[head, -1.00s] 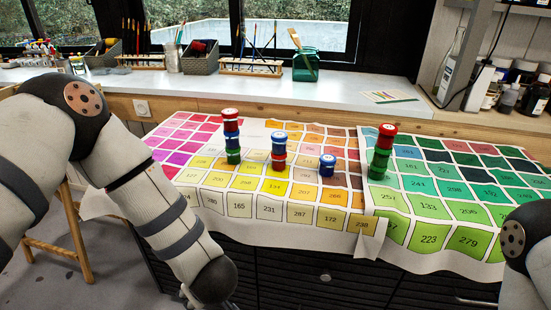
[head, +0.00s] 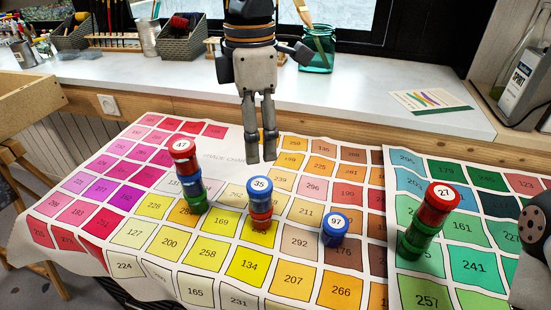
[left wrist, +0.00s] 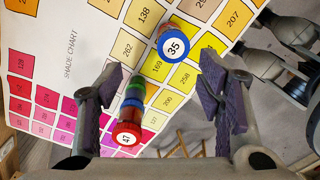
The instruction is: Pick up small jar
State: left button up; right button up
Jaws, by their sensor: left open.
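Small round jars with numbered lids stand on the shade chart. One stack has a red jar 47 (head: 181,148) on top, with blue and green below. Another has a blue jar 35 (head: 260,190) over red. A single blue jar 97 (head: 335,230) stands alone. A red jar 27 (head: 440,199) tops green ones at the right. My left gripper (head: 261,158) hangs pointing down, empty, above and behind jar 35. In the left wrist view its open fingers (left wrist: 162,78) spread either side of the 47 and 35 stacks, touching neither.
The shade chart (head: 127,233) covers the table with loose front edges. Behind it a white sill (head: 360,88) bears baskets, brush holders, a green glass jar (head: 317,50) and a bottle at the right. A link of my right arm shows at the right edge.

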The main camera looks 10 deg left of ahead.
aim_at(259, 184)
pick_arm(q)
jog(key=shift+f, duration=0.4)
jog(key=f, duration=0.1)
jog(key=s+f, duration=0.1)
jog(key=f, duration=0.1)
jog(key=shift+s+f, duration=0.3)
jog(key=shift+s, duration=0.05)
jog(key=f, duration=0.4)
jog(key=d+f, duration=0.1)
jog(key=f, duration=0.1)
jog(key=shift+s+f, duration=0.15)
jog(key=shift+f, duration=0.1)
jog(key=shift+a+f, duration=0.1)
jog(key=shift+f, duration=0.25)
jog(key=c, duration=1.3)
jog(key=shift+o, duration=0.2)
pick_arm(e)
jog(key=shift+s+f, duration=0.25)
jog(key=shift+s, duration=0.55)
